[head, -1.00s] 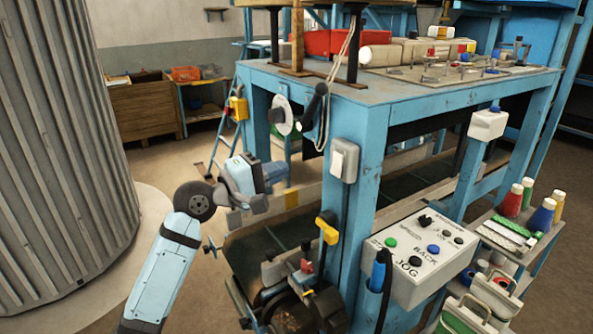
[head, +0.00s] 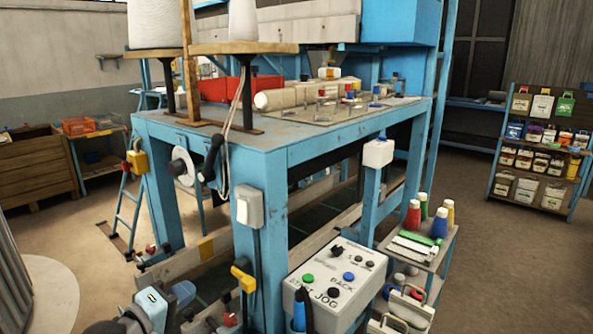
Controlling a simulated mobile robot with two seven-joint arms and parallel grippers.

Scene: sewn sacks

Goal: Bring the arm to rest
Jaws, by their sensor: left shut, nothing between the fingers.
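My left gripper (head: 178,298) is low at the bottom left of the head view, on the end of my pale blue and grey wrist. It is shut, with nothing held. It is in front of the near end of the conveyor under the blue bench (head: 268,158); whether it touches anything there I cannot tell. The rest of my left arm is mostly cut off by the bottom edge. My right gripper is not in view.
A control box with coloured buttons (head: 334,282) stands at the bench's front. A trolley (head: 440,262) with bottles is to its right. Spools stand on the bench. A stocked shelf (head: 537,150) is at the far right. Floor is clear between trolley and shelf.

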